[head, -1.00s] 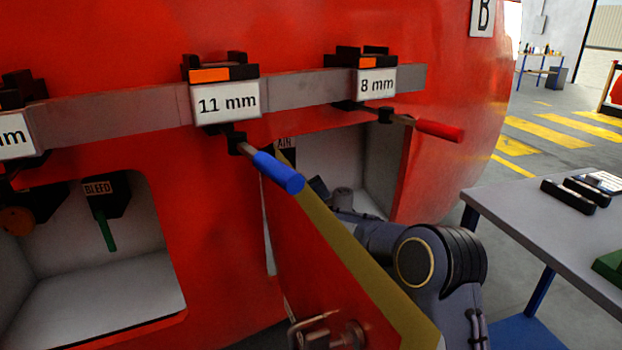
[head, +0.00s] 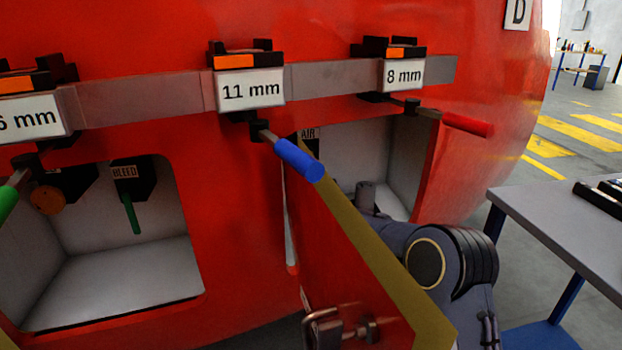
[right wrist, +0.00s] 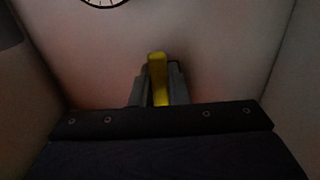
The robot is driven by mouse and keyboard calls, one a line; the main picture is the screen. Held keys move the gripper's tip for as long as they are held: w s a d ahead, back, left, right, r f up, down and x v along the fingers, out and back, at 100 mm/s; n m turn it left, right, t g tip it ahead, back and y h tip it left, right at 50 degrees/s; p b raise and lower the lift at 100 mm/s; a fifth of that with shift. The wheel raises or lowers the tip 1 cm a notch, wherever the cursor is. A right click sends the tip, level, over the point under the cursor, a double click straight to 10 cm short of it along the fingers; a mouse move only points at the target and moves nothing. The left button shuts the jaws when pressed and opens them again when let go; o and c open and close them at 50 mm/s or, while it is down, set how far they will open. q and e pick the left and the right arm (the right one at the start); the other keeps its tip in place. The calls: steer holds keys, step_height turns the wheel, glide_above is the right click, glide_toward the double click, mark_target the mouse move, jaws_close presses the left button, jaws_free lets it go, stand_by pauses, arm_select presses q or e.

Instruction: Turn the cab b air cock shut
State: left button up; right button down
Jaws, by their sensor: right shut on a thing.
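The air compartment (head: 375,150) is a white-walled recess in the red nosecone, with an AIR label (head: 308,134) at its upper left. Its red door (head: 335,270) with a yellow edge stands open and hides part of the inside. My right arm reaches in past the door, so the fingers are hidden in the head view. In the right wrist view my right gripper (right wrist: 158,84) is shut on a yellow handle (right wrist: 157,65), which sticks up between the two grey fingers. The rest of the cock is hidden. My left gripper is not in view.
A grey rail (head: 325,85) holds T-handled tools, with a blue grip (head: 299,160) and a red grip (head: 467,124) jutting out above the compartment. A BLEED recess (head: 120,270) is at left. A table (head: 560,205) stands at right. A gauge (right wrist: 104,2) shows at the wrist view's top.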

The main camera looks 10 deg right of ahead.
steer(key=c, duration=1.4)
jaws_free()
steer(key=s, duration=0.8)
steer(key=shift+d, duration=0.15)
